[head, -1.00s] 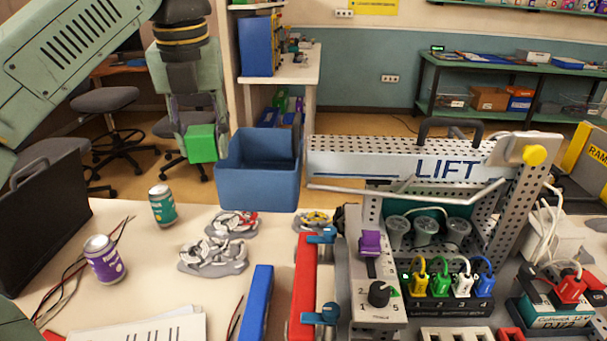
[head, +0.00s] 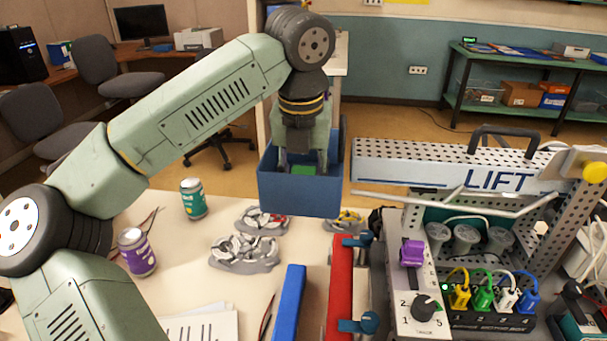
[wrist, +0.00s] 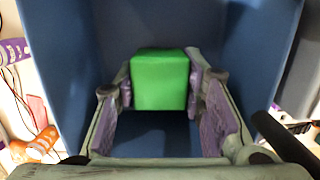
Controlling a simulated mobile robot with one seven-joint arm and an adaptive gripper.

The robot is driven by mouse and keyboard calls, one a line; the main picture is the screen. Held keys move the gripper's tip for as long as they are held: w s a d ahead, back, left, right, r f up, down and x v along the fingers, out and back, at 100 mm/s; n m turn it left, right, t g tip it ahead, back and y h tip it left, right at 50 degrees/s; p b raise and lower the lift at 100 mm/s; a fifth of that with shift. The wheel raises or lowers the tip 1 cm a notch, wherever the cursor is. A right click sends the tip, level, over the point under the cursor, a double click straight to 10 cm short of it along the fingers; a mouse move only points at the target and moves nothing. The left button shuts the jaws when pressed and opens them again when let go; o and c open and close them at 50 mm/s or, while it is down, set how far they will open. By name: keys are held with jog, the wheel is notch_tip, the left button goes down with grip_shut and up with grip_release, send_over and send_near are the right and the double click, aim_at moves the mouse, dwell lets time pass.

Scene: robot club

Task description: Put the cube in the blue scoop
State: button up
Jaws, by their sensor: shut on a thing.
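The green cube (wrist: 160,80) is held between the two fingers of my gripper (wrist: 160,88) in the wrist view. In the head view only a small green part of the cube (head: 303,169) shows above the front wall of the blue scoop (head: 298,196). My gripper (head: 303,165) points down into the scoop's opening, with its fingertips partly hidden by the front wall. In the wrist view the scoop's blue walls (wrist: 260,35) surround the cube and its floor lies below. I cannot tell whether the cube touches the floor.
The scoop is at the table's far edge. The LIFT frame (head: 450,165) stands close to its right. Grey metal parts (head: 245,252), a green can (head: 193,198) and a purple can (head: 137,252) are on the table, with red (head: 341,290) and blue (head: 289,305) bars in front.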

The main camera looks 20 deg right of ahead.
jog(key=shift+f, duration=0.2)
jog(key=o, duration=1.2)
jog(key=shift+o, duration=0.2)
jog(key=shift+r, duration=0.3)
notch_tip(320, 180, up, 12)
jog(key=s+b, duration=0.1)
jog(key=shift+s+a+f, duration=0.2)
jog(key=shift+s+a, duration=0.15)
